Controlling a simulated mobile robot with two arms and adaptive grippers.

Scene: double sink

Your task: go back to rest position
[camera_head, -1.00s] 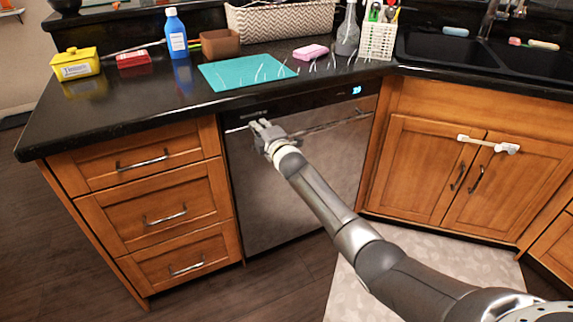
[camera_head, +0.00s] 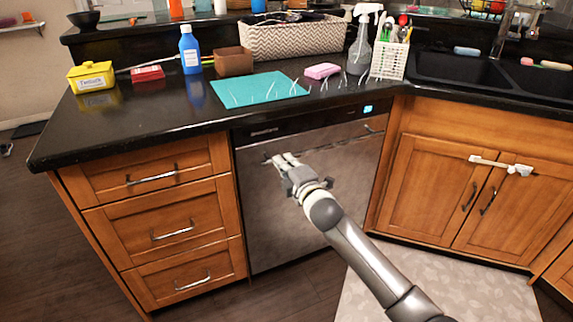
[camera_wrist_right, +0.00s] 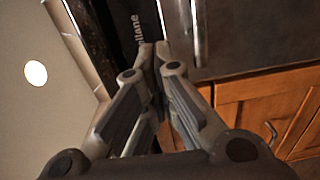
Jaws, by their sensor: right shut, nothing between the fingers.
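My right gripper (camera_head: 280,158) is shut and empty in the head view. It is in front of the upper part of the steel dishwasher door (camera_head: 330,170), below the counter edge; whether it touches the door I cannot tell. In the right wrist view the fingers of the right gripper (camera_wrist_right: 154,48) meet at their tips with nothing between them. The dishwasher (camera_wrist_right: 245,35) lies beyond them there. The dishwasher door is upright and closed in the head view. My left gripper is not in view.
The black counter (camera_head: 150,115) holds a teal mat (camera_head: 258,90), a blue bottle (camera_head: 190,50), a yellow box (camera_head: 91,77), a spray bottle (camera_head: 362,45) and a white utensil basket (camera_head: 389,60). Wooden drawers (camera_head: 165,225) stand left, cabinet doors (camera_head: 445,185) right. Open floor lies in front.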

